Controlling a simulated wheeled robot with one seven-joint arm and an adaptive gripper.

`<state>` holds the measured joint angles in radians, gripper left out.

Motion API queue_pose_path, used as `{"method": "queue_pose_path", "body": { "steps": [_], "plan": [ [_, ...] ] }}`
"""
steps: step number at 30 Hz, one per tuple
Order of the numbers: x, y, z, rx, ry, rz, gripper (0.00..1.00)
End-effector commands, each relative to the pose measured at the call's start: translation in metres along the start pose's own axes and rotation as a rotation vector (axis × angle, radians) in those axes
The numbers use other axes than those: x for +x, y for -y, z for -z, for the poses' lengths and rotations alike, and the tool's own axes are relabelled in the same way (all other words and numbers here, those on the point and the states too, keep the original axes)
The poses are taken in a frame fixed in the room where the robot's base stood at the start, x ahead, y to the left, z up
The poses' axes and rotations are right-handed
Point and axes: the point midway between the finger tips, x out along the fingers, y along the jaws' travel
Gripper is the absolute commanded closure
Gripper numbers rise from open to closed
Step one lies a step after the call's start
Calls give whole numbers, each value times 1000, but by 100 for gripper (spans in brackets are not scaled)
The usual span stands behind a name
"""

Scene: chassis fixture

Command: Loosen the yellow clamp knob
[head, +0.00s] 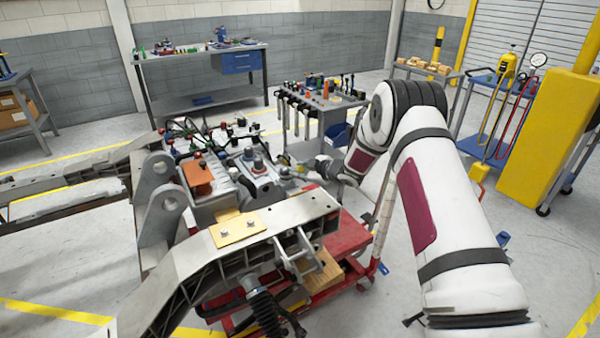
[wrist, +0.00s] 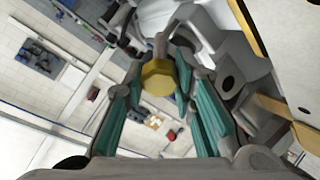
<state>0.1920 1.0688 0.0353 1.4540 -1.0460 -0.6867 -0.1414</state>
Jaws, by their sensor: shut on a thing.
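The yellow clamp knob (wrist: 158,77) shows in the wrist view, faceted, at the top middle between the fingertips. My gripper (wrist: 157,86) has teal-padded fingers on both sides of the knob and is shut on it near the tips. A grey clamp part (wrist: 160,45) shows just beyond the knob. In the head view my gripper (head: 318,170) is at the right side of the chassis fixture (head: 180,270), small and partly hidden by my arm. I cannot make out the knob clearly there.
A red wheeled stand (head: 345,240) is under the fixture. A grey tool cart (head: 320,105) stands behind. A workbench (head: 200,55) is at the back wall.

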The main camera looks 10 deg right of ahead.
Motion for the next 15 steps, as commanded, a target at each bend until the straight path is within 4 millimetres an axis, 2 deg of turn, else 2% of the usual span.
{"method": "queue_pose_path", "body": {
  "steps": [15],
  "plan": [
    [2,1,0,-480,-1,113,100]
  ]
}}
